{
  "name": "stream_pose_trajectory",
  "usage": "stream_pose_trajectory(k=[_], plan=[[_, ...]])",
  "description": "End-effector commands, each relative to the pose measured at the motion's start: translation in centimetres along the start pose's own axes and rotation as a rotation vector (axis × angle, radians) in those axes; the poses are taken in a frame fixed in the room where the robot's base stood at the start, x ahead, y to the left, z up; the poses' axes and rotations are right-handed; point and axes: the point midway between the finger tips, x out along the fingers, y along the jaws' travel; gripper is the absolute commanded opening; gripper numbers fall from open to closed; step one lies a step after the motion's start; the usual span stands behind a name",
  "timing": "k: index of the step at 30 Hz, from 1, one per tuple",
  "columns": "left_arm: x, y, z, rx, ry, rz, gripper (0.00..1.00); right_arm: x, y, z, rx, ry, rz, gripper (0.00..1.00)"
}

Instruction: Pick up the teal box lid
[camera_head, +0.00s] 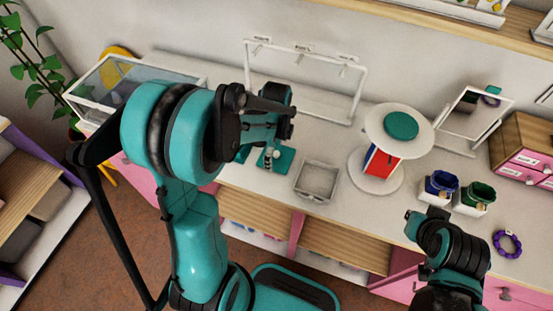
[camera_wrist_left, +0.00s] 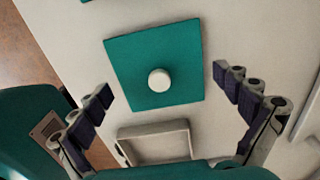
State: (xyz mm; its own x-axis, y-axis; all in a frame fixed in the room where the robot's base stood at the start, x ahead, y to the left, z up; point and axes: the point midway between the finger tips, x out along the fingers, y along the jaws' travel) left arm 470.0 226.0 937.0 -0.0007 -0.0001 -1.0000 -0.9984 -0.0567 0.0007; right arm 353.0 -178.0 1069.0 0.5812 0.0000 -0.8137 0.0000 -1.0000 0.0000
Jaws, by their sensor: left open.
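The teal box lid (camera_wrist_left: 130,62) is a flat teal square with a white round knob (camera_wrist_left: 159,80) in its middle, seen from above in the left wrist view. In the head view the lid (camera_head: 284,159) lies on the white worktop, partly hidden by my left gripper. My left gripper (camera_wrist_left: 162,82) is open and empty. Its fingers are on either side of the lid in the wrist view, apart from it. In the head view the left gripper (camera_head: 268,150) hangs over the lid. My right gripper (camera_head: 418,222) is at lower right; its fingers are unclear.
A shallow grey tray (camera_head: 335,185) sits right beside the lid. A white round stand (camera_head: 380,112) with a teal disc is farther right. Two small bins (camera_head: 437,195), a purple bead ring (camera_head: 507,243) and a mirror are at right. A white rack (camera_head: 362,88) stands behind.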

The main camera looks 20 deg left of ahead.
Motion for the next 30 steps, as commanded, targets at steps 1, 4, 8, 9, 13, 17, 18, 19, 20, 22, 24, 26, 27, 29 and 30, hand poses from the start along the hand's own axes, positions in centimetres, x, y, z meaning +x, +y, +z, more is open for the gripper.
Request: stream_pose_trajectory(k=[1,4,8,9,13,17,18,19,20,22,24,26,27,29,30], plan=[[0.45,0.02,0.00,0.000,0.000,0.000,1.00,0.16,0.00,0.11,0.000,0.000,0.000,0.00],[0.56,0.03,0.00,0.000,0.000,0.000,1.00,0.14,0.00,0.09,0.000,0.000,0.000,0.00],[0.49,0.03,-0.01,0.000,0.000,0.000,1.00,0.09,0.00,0.05,0.000,0.000,0.000,0.00],[0.48,0.03,-0.01,0.000,0.000,0.000,0.95,0.09,0.00,0.05,0.000,0.000,0.000,0.00],[0.48,0.03,-0.01,-0.001,0.000,0.000,0.60,0.09,0.00,0.05,0.000,0.000,0.000,0.00],[0.51,0.05,-0.01,-0.001,0.000,0.000,0.48,0.10,0.00,0.06,0.000,0.000,0.000,0.00],[0.52,0.06,-0.02,-0.001,0.000,0.000,0.48,0.11,0.00,0.07,0.000,0.000,0.000,0.00],[0.54,0.06,-0.02,-0.001,0.000,0.000,0.48,0.12,0.00,0.07,0.000,0.000,0.000,0.00],[0.55,0.07,-0.03,-0.001,0.000,0.000,0.48,0.12,0.00,0.08,0.000,0.000,0.000,0.00],[0.57,0.08,-0.03,0.000,0.001,0.000,0.48,0.13,0.00,0.08,0.000,0.000,0.000,0.00],[0.59,0.08,-0.04,0.000,0.001,0.000,0.48,0.14,0.00,0.09,0.000,0.000,0.000,0.00],[0.60,0.09,-0.04,0.000,0.001,0.000,0.48,0.15,0.00,0.09,0.000,0.000,0.000,0.00],[0.61,0.09,-0.05,0.000,0.001,0.000,0.48,0.15,0.00,0.09,0.000,0.000,0.000,0.00],[0.56,0.10,-0.05,0.000,0.001,0.001,0.48,0.13,0.00,0.08,0.000,0.000,0.000,0.00],[0.46,0.10,-0.05,0.000,0.001,0.001,0.48,0.09,0.00,0.06,0.000,0.000,0.000,0.00]])
